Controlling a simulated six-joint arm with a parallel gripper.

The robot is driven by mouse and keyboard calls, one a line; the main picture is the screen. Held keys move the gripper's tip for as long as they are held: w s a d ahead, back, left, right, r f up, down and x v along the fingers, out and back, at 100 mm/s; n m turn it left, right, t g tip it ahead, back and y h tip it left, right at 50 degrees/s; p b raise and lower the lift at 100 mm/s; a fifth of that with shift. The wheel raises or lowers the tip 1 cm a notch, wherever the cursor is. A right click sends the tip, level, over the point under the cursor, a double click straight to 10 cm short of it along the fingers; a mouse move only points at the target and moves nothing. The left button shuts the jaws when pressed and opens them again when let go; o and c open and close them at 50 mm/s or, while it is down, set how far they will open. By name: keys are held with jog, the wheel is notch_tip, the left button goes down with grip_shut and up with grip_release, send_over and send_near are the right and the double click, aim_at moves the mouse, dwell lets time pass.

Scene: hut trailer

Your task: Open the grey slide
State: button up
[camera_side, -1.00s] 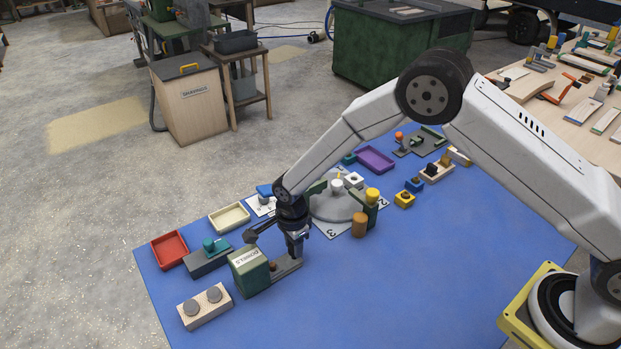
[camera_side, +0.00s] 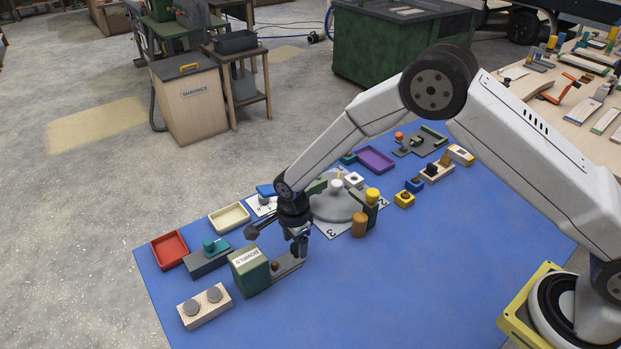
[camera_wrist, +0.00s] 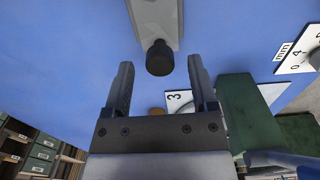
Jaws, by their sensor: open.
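The grey slide (camera_side: 289,266) is a flat grey bar lying on the blue mat, running out to the right of the green box marked DOWELS (camera_side: 250,272). My gripper (camera_side: 299,250) is over the right end of the slide, pointing down. In the wrist view my gripper (camera_wrist: 160,68) is open and empty, with the knob in line with the gap between its fingertips.
A grey block with a teal knob (camera_side: 209,245) and a wooden block with two grey discs (camera_side: 205,306) are left of the box. A grey round dial (camera_side: 332,207) and a brown cylinder (camera_side: 359,224) stand behind and right of my gripper. The mat's front right is clear.

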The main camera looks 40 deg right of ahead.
aim_at(295, 246)
jog(key=shift+r, duration=3.55)
jog(key=shift+d, duration=0.1)
jog(key=shift+s+d+r+n, duration=0.2)
jog(key=shift+d+r+n, duration=0.2)
jog(key=shift+d+r, duration=0.05)
jog(key=s+d+r+n+t, duration=0.1)
jog(key=s+d+r+n, duration=0.3)
jog(key=s+d+n, duration=0.4)
jog(key=s+d+r+n+t, duration=0.1)
jog(key=s+d+r+n, duration=0.3)
jog(key=s+d+n, duration=0.4)
jog(key=s+n, duration=0.1)
jog(key=s, duration=0.2)
jog(key=shift+r+t, duration=0.3)
